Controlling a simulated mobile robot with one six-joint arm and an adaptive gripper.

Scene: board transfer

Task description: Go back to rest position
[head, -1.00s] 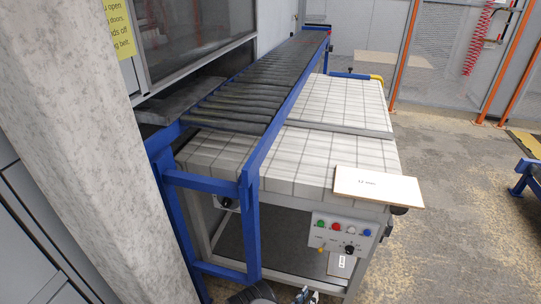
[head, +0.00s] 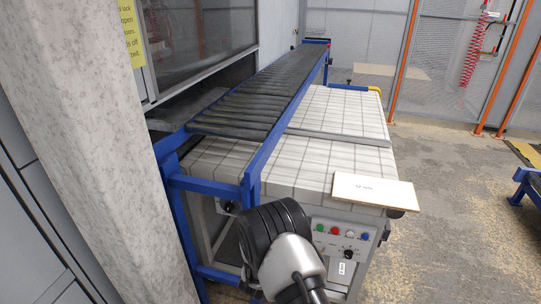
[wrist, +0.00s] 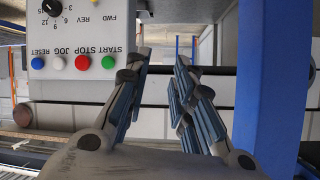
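A thin pale board (head: 373,190) lies flat on the near right corner of the white tiled table (head: 310,178), jutting a little past its edge. In the wrist view my gripper (wrist: 160,95) is open, with a clear gap between its two blue-grey padded fingers and nothing held. The wrist picture is turned upside down. In the head view my black and silver arm rises at the bottom centre, in front of the table, and my fingers do not show there. The board does not clearly show in the wrist view.
A control panel (head: 343,238) with coloured buttons is on the table's front; it also shows close by in the wrist view (wrist: 75,50). A blue-framed roller conveyor (head: 255,100) runs along the table's left. A grey pillar (head: 75,130) stands left.

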